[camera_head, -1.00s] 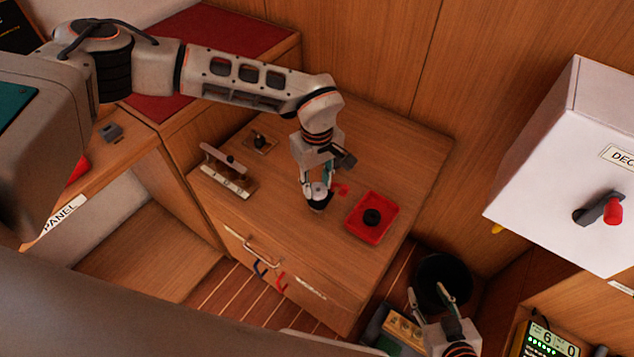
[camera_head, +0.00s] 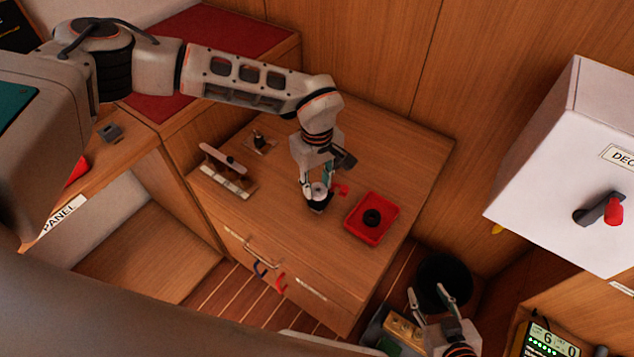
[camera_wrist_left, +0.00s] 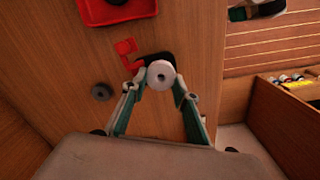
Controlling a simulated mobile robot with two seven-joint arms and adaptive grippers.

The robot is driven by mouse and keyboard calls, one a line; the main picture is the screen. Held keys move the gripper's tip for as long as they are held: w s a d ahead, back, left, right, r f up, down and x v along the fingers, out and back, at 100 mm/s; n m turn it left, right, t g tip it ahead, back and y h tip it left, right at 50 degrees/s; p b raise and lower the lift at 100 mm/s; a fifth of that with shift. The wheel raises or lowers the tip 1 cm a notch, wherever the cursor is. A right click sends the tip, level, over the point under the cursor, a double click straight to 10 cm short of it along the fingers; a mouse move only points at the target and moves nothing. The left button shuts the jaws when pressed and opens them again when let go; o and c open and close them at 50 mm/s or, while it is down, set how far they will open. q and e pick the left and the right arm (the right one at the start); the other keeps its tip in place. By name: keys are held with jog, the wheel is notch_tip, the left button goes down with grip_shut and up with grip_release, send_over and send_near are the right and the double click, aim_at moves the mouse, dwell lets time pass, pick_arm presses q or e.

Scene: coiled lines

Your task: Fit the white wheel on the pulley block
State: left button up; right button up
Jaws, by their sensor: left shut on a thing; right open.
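The white wheel (camera_wrist_left: 161,75), a pale disc with a centre hole, is pinched between the fingertips of my left gripper (camera_wrist_left: 157,88). In the head view this gripper (camera_head: 317,188) is low over the wooden cabinet top. A black shape (camera_wrist_left: 157,59) lies partly behind the wheel in the left wrist view, beside a small red piece (camera_wrist_left: 127,55). They may be the pulley block, but I cannot tell. Whether the wheel touches the black shape is also unclear. My right gripper (camera_head: 433,300) is open and empty at the lower right, over a dark round bin (camera_head: 446,270).
A white box (camera_head: 550,190) juts out at right.

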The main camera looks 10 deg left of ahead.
pick_arm(q)
jog(key=shift+f, duration=0.2)
jog(key=shift+r, duration=0.3)
jog(key=o, duration=1.1)
jog(key=shift+c, duration=0.2)
notch_tip(320, 180, up, 6)
jog(key=p, duration=0.4)
jog(key=shift+r, duration=0.1)
